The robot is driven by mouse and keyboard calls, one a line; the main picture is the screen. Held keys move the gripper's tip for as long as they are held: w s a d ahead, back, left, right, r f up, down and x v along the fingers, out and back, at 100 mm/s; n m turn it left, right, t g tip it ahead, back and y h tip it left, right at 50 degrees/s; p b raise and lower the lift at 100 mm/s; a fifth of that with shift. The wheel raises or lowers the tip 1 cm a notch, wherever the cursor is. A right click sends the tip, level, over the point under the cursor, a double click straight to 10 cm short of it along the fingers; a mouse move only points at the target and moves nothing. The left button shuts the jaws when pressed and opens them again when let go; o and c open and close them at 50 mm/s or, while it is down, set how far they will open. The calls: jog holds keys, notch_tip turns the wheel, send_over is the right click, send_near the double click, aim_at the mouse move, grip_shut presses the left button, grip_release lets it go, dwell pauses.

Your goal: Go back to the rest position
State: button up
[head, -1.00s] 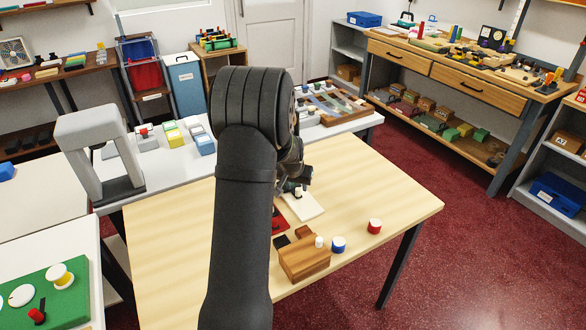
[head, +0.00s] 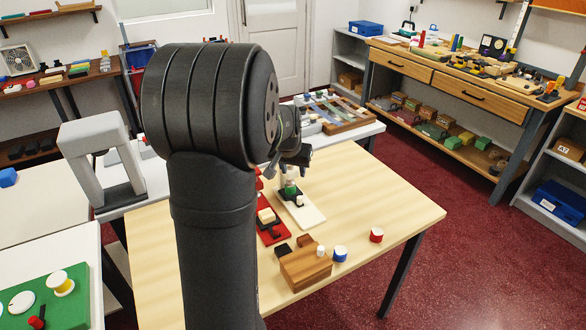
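My gripper (head: 288,165) is above the table, beyond my dark arm, which hides part of it. Its two fingers look spread apart, with nothing seen between them. Below it, a white board (head: 308,217) lies on the wooden table (head: 385,195). A green and white upright piece (head: 291,188) stands at the far end of this board, apart from the gripper as far as I can see. A small white and dark piece (head: 299,201) is beside it.
A red board (head: 280,236) with a cream block lies left of the white board. A wooden block (head: 306,268), a blue-banded cylinder (head: 340,254) and a red cylinder (head: 376,235) stand near the front. A grey arch (head: 100,160) stands at left. The table's right side is clear.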

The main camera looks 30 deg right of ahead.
aim_at(299, 197)
dwell(0.5)
jog(key=x, duration=1.7)
jog(key=shift+d+f, duration=0.1)
jog(key=shift+f, duration=0.1)
jog(key=shift+r, duration=0.1)
